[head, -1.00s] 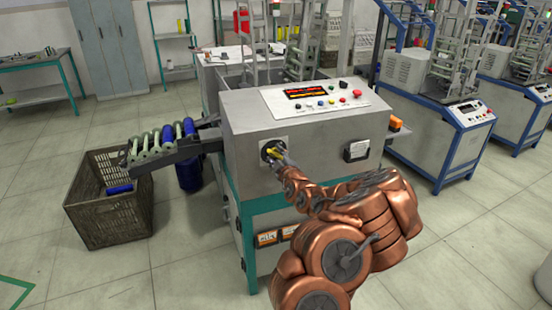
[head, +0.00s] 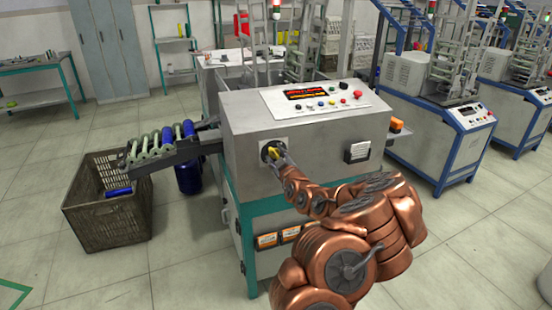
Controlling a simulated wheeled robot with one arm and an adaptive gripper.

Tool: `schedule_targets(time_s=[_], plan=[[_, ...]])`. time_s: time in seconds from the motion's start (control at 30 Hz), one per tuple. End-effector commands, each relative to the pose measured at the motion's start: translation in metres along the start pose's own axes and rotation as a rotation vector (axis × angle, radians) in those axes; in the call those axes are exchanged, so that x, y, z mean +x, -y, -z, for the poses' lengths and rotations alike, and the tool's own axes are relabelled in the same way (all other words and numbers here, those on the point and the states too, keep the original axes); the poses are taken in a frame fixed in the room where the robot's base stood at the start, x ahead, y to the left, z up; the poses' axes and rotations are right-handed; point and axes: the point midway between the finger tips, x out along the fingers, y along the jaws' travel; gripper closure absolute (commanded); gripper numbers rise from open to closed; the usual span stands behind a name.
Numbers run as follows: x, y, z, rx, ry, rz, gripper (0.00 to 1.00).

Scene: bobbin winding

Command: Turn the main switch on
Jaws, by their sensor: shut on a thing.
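The main switch (head: 267,151) is a yellow handle on a dark round base, set in a pale plate on the front of the grey winding machine (head: 240,175). My gripper (head: 275,153) is at the switch, its fingers shut on the yellow handle. The fingers and the copper-coloured arm hide part of the handle, so its exact angle is hard to read. The display (head: 307,94) on the machine's sloped top panel shows red lit characters.
A red button (head: 358,94) and several small coloured buttons sit on the top panel. A brown crate (head: 105,233) with blue bobbins stands at left below the bobbin chute (head: 170,155). More blue-framed machines (head: 440,130) stand at right. The floor at front left is clear.

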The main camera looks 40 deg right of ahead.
Motion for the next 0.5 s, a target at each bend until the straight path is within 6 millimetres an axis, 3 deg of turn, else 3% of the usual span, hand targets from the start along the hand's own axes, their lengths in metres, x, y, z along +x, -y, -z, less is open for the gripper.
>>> schedule_targets(time_s=[0.17,0.5], plan=[[0.0,0.0018,-0.0008,0.018,0.001,0.003,0.98],[0.0,0.0017,-0.0006,0.279,0.0,0.002,0.98]])
